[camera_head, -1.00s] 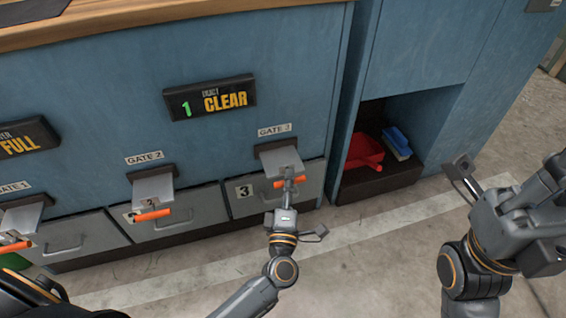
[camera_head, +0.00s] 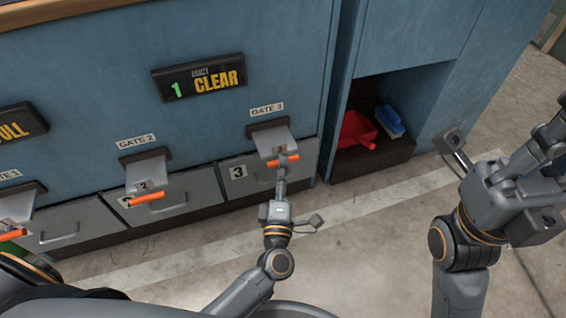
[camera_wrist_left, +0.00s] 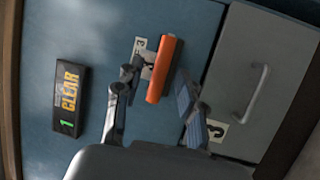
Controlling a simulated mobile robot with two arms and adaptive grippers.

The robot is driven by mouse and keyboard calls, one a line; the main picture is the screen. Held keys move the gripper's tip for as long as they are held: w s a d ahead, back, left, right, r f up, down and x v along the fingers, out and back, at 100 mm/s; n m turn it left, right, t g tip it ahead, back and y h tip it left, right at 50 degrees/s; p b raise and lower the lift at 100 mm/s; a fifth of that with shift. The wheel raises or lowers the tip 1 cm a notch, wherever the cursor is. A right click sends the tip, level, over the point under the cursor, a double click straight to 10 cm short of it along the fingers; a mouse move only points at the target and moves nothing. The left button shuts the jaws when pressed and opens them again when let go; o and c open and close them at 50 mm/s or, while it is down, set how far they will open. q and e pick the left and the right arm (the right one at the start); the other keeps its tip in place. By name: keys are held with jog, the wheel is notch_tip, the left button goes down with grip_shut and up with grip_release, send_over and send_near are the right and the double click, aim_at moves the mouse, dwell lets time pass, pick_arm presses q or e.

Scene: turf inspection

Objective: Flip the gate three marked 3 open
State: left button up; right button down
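Gate three (camera_head: 272,139) is a grey flap marked 3 under the GATE 3 label (camera_head: 267,110), with an orange handle bar (camera_head: 273,163) on its front edge. The bar also shows in the left wrist view (camera_wrist_left: 160,75). My left gripper (camera_head: 283,162) reaches up to the bar from the front. In the left wrist view its two fingers (camera_wrist_left: 155,88) are spread apart, with the orange bar showing between their ends and gaps beside it. Contact cannot be told. My right gripper (camera_head: 530,180) is raised at the right, away from the gates; its fingers do not show clearly.
Gate 2 (camera_head: 146,173) with its own orange bar is to the left. A drawer marked 3 (camera_head: 240,178) lies below gate three. The duct sign (camera_head: 200,78) reads 1 CLEAR. A red dustpan (camera_head: 353,131) and blue brush (camera_head: 389,121) sit in a nook. The floor in front is free.

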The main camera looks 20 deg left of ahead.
pick_arm(q)
jog(key=v, duration=0.9)
jog(key=shift+s, duration=0.35)
